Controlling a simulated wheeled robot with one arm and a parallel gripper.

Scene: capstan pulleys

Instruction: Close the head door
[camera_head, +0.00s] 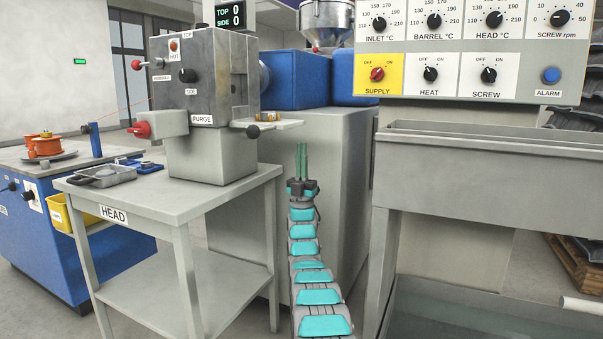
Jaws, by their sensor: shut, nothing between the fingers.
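The extruder head (205,75) is a grey metal block on a pedestal on the HEAD table, at left centre. A pale flat plate (285,124) sticks out level from its lower right side, with a black ball knob (253,131) at its front edge and small brass-coloured pieces on top. It looks like the head door folded open, but I cannot tell for sure. My gripper (302,160) points up at centre, with its green fingers together and empty. It appears just right of and below the plate's outer end, apart from it in the picture.
The HEAD table (130,200) carries a grey tray (105,175) at left. A blue bench (40,220) stands farther left. A large grey cabinet (335,170) is behind my arm. The control panel (470,50) and trough (480,160) fill the right side.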

